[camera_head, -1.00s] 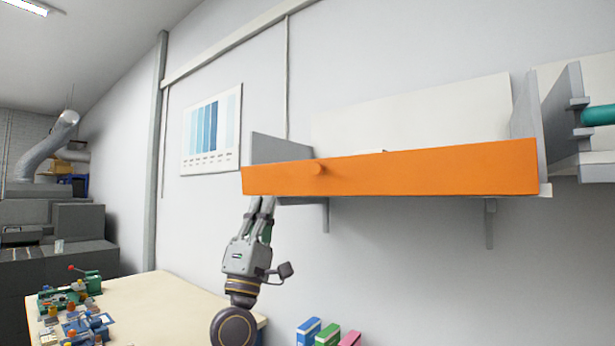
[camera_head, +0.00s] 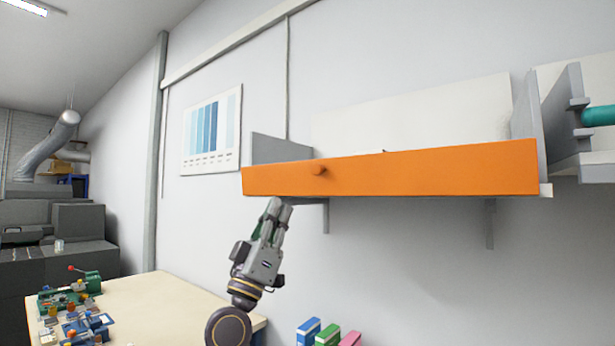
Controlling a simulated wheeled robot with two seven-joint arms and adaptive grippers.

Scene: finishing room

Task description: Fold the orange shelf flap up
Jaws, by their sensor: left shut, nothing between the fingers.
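The orange shelf flap (camera_head: 420,172) stands upright along the front of a grey wall shelf. It has a small round orange knob (camera_head: 318,169) near its left end. My left gripper (camera_head: 279,204) points up just below the flap's lower edge, left of the knob. Its fingers are together with nothing between them. Whether the fingertips touch the flap's underside I cannot tell. My right gripper is not in view.
The shelf has grey side panels (camera_head: 279,148) and brackets (camera_head: 490,222) below. A second shelf with a teal roll (camera_head: 599,116) is at the right. A table (camera_head: 160,308) with small parts is at lower left. Coloured binders (camera_head: 327,336) stand below.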

